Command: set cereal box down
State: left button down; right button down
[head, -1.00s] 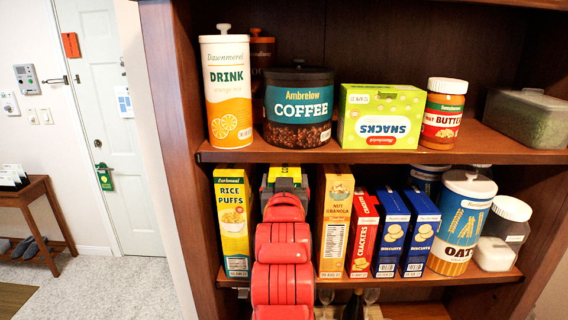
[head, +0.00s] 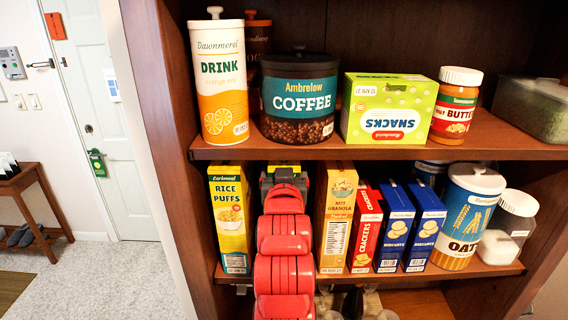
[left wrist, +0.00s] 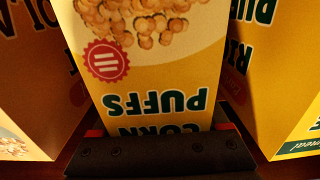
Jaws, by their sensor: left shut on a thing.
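My left gripper (head: 284,180) reaches into the lower shelf, between the yellow Rice Puffs box (head: 231,218) and the orange Nut Granola box (head: 337,220). It is shut on a yellow Corn Puffs cereal box (left wrist: 155,75), which fills the middle of the left wrist view and appears upside down there. In that view the gripper (left wrist: 160,135) spans the box near its lettered end, with neighbouring boxes close on both sides. In the head view the Corn Puffs box is almost wholly hidden behind my red arm. Whether its base touches the shelf is hidden. My right gripper is out of view.
The lower shelf (head: 400,279) also holds a red crackers box (head: 366,230), two blue biscuits boxes and an oats canister (head: 463,220). The upper shelf (head: 370,153), just above the gripper, carries a drink tin, coffee jar, snacks box and nut butter.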

pick_arm(q)
jog(key=shift+f, duration=0.15)
grip_release()
jog(key=shift+s, duration=0.15)
jog(key=s+b, duration=1)
jog(key=s, duration=0.2)
jog(key=shift+r+b, duration=0.2)
jog(key=shift+b, duration=0.15)
jog(key=shift+w, duration=0.1)
